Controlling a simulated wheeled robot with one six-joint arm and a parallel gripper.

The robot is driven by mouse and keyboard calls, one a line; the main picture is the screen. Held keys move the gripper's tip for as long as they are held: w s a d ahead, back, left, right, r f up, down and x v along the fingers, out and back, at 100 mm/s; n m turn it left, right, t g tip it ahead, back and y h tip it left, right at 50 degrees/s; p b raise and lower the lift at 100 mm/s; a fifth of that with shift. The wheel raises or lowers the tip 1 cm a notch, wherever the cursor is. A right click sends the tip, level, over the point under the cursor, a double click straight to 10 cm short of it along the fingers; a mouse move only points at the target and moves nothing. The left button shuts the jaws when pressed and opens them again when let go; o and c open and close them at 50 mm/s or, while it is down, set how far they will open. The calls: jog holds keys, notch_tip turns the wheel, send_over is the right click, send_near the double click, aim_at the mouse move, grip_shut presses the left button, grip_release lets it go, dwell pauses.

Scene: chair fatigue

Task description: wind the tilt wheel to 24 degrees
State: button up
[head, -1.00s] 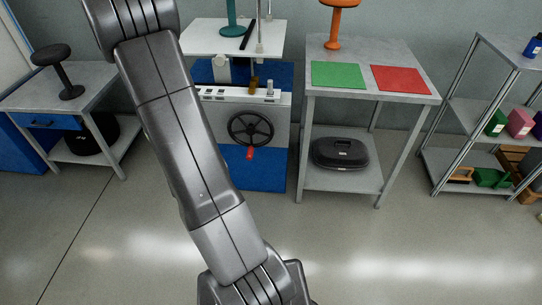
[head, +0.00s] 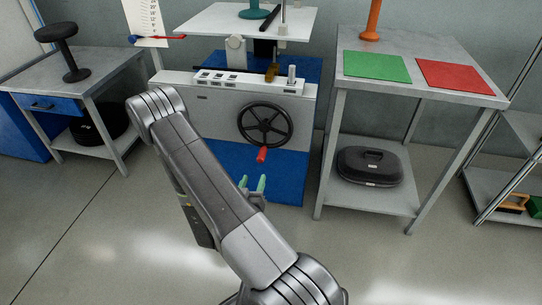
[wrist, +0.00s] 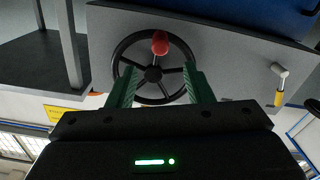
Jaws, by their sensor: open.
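The tilt wheel is a black spoked handwheel (head: 265,124) on the front of the grey test machine (head: 215,108). A red handle knob (head: 262,154) sticks out from the bottom of its rim. In the wrist view the wheel (wrist: 153,74) lies ahead, with the red knob (wrist: 160,42) at the top of the picture. My gripper (head: 254,184) is below the knob in the head view, its green fingers apart and empty. In the wrist view my gripper (wrist: 160,86) has one finger on each side of the wheel's lower part; contact cannot be told.
A blue panel (head: 280,180) lies behind my gripper. A grey table (head: 420,87) with a green mat (head: 376,66) and red mat (head: 455,77) stands right, a black case (head: 370,167) on its shelf. A lever (wrist: 279,84) shows right of the wheel. The front floor is clear.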

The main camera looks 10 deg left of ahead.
aim_at(262, 154)
jog(key=w, duration=0.6)
jog(key=w+b, duration=0.1)
jog(key=w, duration=0.6)
jog(key=shift+w+d, duration=0.2)
jog(key=shift+w, duration=0.05)
grip_shut()
